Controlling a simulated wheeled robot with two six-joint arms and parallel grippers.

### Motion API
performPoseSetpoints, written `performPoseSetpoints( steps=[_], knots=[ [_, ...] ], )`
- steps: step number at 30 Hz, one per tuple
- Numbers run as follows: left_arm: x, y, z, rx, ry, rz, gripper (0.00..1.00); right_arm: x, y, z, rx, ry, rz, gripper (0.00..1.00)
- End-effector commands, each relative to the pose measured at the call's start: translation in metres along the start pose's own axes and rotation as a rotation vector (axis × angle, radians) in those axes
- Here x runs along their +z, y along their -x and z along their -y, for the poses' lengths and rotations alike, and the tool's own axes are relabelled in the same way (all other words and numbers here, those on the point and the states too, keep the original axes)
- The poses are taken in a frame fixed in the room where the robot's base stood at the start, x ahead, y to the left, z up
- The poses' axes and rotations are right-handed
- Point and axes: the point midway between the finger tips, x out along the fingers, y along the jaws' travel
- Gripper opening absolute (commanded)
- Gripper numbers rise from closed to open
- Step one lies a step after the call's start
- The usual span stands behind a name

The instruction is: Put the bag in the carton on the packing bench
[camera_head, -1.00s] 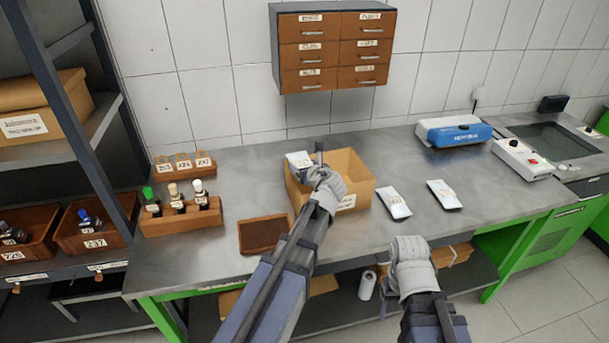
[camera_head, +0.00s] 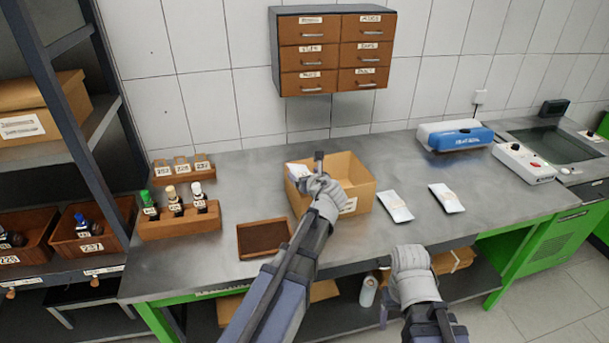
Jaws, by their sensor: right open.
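The carton (camera_head: 361,199) is an open brown box on the steel packing bench. My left gripper (camera_head: 312,165) is over the carton's left part, seemingly shut on a small white bag (camera_head: 297,171). The bag is at the carton's left rear edge; my gripper partly hides it, and I cannot tell whether it touches the carton. Two similar white bags lie flat on the bench to the right, one nearer the carton (camera_head: 395,206) and one farther off (camera_head: 446,198). My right gripper (camera_head: 384,300) is open and low in front of the bench edge, largely hidden by its wrist.
A brown tray (camera_head: 264,238) lies left of the carton. A wooden rack (camera_head: 180,221) with capped bottles stands farther left. A blue and white machine (camera_head: 455,136) and a white control box (camera_head: 523,164) stand at the right. The bench (camera_head: 480,235) is clear at the front right.

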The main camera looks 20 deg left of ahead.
Motion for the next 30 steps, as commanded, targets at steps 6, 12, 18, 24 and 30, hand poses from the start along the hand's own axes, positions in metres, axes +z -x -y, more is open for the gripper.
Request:
performPoseSetpoints(
  steps=[6, 12, 18, 24, 30],
  knots=[
    [0.0, 0.0, 0.0, 0.0, 0.0, 0.0, 1.0, 0.0, 0.0, 0.0, 0.0, 0.0, 0.0, 0.73],
    [0.007, 0.003, 0.0, 0.0, 0.0, 0.0, 1.0, 0.0, 0.007, -0.001, 0.0, 0.0, 0.0, 0.73],
    [0.014, 0.034, -0.001, -0.004, -0.002, 0.0, 1.0, 0.002, 0.026, -0.003, 0.0, 0.0, 0.0, 0.73],
    [0.014, 0.078, -0.002, -0.003, -0.001, 0.0, 1.0, 0.003, 0.042, -0.004, 0.0, 0.0, 0.0, 0.73],
    [0.013, 0.109, -0.001, -0.002, -0.001, 0.001, 1.0, 0.003, 0.053, -0.005, 0.0, 0.0, 0.0, 0.73]
  ],
)
